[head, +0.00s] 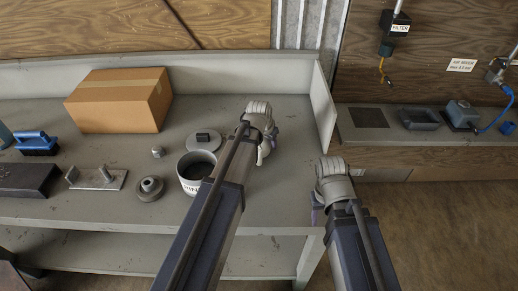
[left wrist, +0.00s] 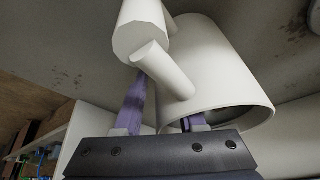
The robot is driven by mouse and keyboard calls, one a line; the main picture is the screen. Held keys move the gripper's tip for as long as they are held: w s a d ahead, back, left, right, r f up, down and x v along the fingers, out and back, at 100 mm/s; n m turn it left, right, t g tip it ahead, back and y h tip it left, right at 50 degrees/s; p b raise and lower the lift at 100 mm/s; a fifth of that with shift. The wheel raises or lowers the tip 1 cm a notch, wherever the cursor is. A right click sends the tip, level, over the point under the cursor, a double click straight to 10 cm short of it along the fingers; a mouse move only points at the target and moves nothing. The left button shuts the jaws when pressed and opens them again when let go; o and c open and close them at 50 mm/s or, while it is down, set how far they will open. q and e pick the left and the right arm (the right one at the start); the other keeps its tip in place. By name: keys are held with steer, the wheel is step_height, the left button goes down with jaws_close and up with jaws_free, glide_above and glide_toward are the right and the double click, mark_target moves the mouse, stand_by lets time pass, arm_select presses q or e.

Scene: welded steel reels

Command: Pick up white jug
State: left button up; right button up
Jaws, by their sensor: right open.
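The white jug (head: 190,187) stands on the grey bench in the head view, mouth up, with dark lettering on its side. My left forearm covers its right side, so its handle is hidden there. In the left wrist view the white jug (left wrist: 205,60) is close, with its mouth and thick handle showing. My left gripper (left wrist: 160,112) has its two purple fingers apart near the handle and rim. Part of the right finger is hidden by the jug, and I cannot tell whether they touch it. My right gripper (head: 318,205) is open, past the bench's right end.
A grey lid with a black knob (head: 204,138) lies behind the jug. A round grey part (head: 149,188) and a small nut (head: 158,152) are to its left. A cardboard box (head: 115,105) stands at the back. A bench side panel (head: 322,110) rises on the right.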

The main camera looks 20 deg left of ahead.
arm_select(q)
steer(key=shift+c, duration=0.2)
jaws_close()
steer(key=shift+s, duration=0.1)
stand_by(1.0)
